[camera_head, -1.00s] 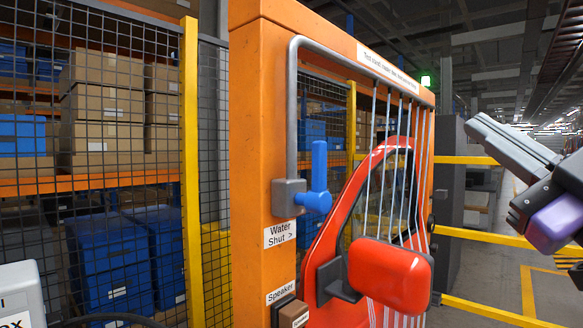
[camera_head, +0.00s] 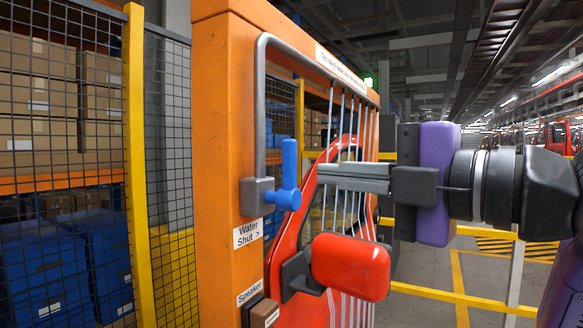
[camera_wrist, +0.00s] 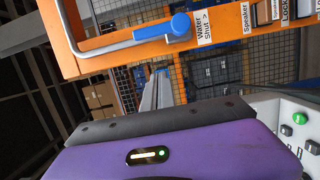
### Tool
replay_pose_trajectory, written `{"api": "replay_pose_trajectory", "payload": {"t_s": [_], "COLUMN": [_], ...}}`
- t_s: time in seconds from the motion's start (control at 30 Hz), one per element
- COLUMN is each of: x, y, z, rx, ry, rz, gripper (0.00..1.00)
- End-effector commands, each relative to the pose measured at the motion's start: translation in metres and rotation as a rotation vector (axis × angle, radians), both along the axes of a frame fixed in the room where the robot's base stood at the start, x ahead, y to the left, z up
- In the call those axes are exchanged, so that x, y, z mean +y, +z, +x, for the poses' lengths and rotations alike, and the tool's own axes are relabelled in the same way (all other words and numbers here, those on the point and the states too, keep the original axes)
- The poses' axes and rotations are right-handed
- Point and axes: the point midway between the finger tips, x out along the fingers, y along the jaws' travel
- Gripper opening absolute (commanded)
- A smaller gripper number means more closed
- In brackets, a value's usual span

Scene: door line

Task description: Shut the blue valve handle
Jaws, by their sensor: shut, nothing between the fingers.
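The blue valve handle (camera_head: 290,168) stands upright on a grey valve body (camera_head: 257,196) on the orange post. A label under it reads "Water Shut >". In the wrist view the blue handle (camera_wrist: 160,28) lies near the top, beside its label. My gripper (camera_head: 322,177) points left in the head view, with its fingers together and empty. In the picture its tips are a little right of the handle, with a visible gap. My gripper's fingers (camera_wrist: 158,80) also show in the wrist view, pointing up the picture below the handle.
A red door (camera_head: 292,240) with a red mirror (camera_head: 351,267) is below my gripper. Pale water streams (camera_head: 346,215) hang behind the fingers. A grey pipe (camera_head: 260,100) rises from the valve. A mesh fence (camera_head: 65,150) stands at left. A yellow rail (camera_head: 465,300) crosses the right.

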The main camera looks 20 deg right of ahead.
Motion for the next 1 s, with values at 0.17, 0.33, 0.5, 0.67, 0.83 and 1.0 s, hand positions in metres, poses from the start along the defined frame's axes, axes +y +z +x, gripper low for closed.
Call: {"api": "replay_pose_trajectory", "payload": {"t_s": [0.17, 0.33, 0.5, 0.67, 0.83, 1.0], "x": [0.001, 0.010, 0.023, 0.034, 0.024, 0.010], "y": [0.000, 0.001, 0.001, 0.001, 0.002, 0.001], "z": [0.003, 0.022, 0.052, 0.082, 0.103, 0.113], "rx": [0.000, 0.004, 0.004, 0.003, 0.003, 0.002], "ry": [0.001, 0.003, 0.004, 0.003, -0.003, -0.001], "rz": [0.002, 0.004, 0.004, 0.004, 0.005, 0.005], "gripper": [0.00, 0.00, 0.00, 0.00, 0.00, 0.00]}}
